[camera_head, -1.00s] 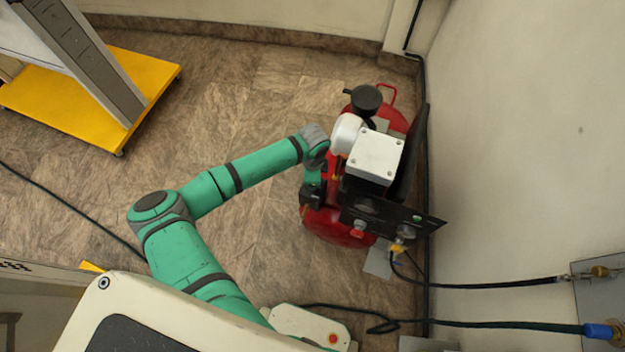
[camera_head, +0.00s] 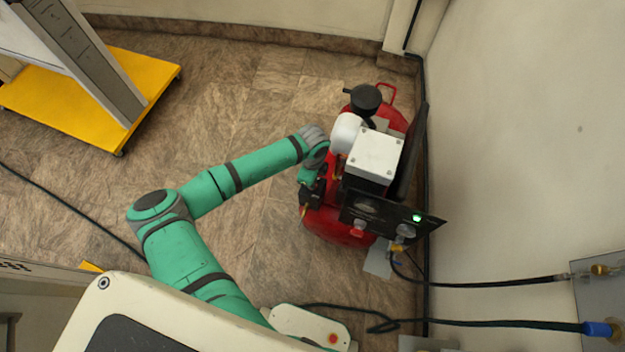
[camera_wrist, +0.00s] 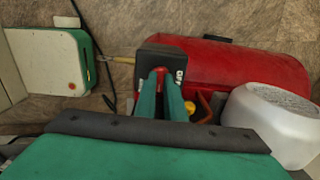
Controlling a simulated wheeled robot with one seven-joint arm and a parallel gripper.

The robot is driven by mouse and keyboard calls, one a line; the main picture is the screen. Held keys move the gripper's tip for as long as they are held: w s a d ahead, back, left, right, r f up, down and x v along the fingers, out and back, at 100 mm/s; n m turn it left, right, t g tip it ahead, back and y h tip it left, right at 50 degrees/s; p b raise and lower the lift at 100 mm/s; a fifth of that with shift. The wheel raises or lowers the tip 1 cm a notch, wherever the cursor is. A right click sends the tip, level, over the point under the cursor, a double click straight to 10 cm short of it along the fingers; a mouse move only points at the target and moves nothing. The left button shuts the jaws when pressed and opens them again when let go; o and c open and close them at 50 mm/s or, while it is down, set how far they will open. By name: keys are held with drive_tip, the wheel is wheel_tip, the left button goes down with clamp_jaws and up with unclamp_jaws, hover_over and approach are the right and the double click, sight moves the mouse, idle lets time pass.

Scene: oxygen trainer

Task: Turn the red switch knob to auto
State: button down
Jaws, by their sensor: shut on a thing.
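The red switch knob (camera_wrist: 160,71) shows as a small red tip between the two green fingers of my gripper (camera_wrist: 160,82) in the wrist view. The gripper is shut on it. The knob sits on a black switch box (camera_wrist: 158,52) with a white OFF label at the right of the fingers. No AUTO label can be made out, and the fingers hide most of the knob. In the head view, the switch box (camera_head: 310,196) is at the left side of the red compressor (camera_head: 335,226), and my wrist covers the knob.
A white cover (camera_head: 375,156) and a dark panel (camera_head: 370,211) with a lit green lamp (camera_head: 418,217) top the compressor. Hoses (camera_head: 490,284) run to the right wall. A yellow-based stand (camera_head: 60,112) is at upper left.

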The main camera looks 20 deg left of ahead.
drive_tip(key=c, duration=1.8)
unclamp_jaws()
drive_tip(key=shift+c, duration=0.2)
wheel_tip(320, 180, up, 11)
drive_tip(key=shift+f, duration=0.1)
